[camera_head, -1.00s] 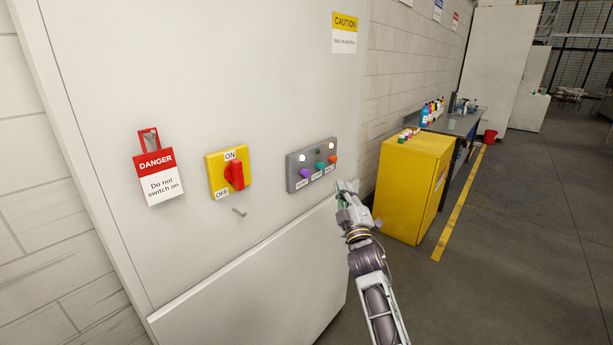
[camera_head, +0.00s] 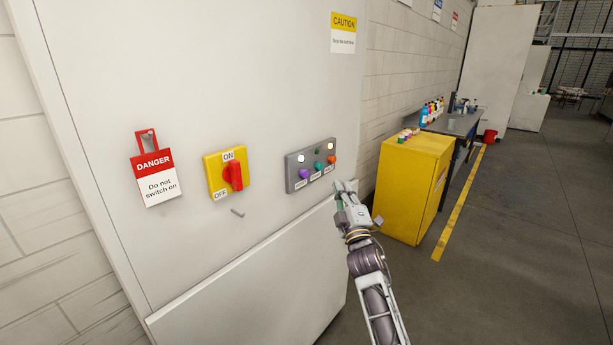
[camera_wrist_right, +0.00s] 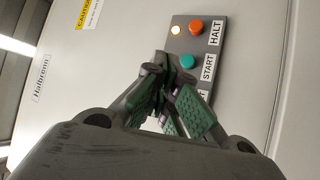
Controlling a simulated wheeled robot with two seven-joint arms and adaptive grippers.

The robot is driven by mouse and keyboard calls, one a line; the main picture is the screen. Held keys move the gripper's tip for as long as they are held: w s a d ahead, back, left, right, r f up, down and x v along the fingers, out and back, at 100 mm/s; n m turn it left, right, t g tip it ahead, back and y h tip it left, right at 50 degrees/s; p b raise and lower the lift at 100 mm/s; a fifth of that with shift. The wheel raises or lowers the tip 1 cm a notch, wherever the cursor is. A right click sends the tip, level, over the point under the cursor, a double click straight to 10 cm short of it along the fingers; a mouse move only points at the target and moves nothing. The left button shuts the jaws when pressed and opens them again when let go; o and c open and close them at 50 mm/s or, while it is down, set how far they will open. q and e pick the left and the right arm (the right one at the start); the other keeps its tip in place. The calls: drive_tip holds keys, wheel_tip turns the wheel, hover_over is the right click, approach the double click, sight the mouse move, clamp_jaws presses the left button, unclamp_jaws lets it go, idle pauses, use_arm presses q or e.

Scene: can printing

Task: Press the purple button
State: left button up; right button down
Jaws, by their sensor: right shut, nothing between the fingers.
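The purple button (camera_head: 304,174) is the left one of three on a grey control panel (camera_head: 291,183) on the white cabinet front. A green button (camera_head: 319,166) and an orange button (camera_head: 332,159) sit to its right. My right gripper (camera_head: 345,185) is shut and empty, to the right of and slightly below the purple button, apart from it in the head view. In the right wrist view, the shut fingers (camera_wrist_right: 166,98) point at the panel; the green START button (camera_wrist_right: 187,62) and orange HALT button (camera_wrist_right: 196,27) show, while the purple one is hidden. My left gripper is out of view.
A red rotary switch (camera_head: 233,176) on a yellow plate and a red-white danger tag (camera_head: 156,177) are left of the panel. A yellow cabinet (camera_head: 409,190) stands right of my arm, with a workbench (camera_head: 455,123) behind it. Open floor lies to the right.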

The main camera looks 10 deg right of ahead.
sight(304, 173)
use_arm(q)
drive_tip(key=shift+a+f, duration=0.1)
use_arm(e)
drive_tip(key=shift+w+a, duration=0.1)
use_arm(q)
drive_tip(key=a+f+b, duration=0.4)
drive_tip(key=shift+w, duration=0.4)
use_arm(e)
drive_tip(key=w+a, duration=0.5)
drive_tip(key=w, duration=0.1)
drive_tip(key=shift+w, duration=0.3)
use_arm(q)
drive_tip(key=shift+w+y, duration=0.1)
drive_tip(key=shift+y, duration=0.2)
use_arm(e)
drive_tip(key=shift+a, duration=0.1)
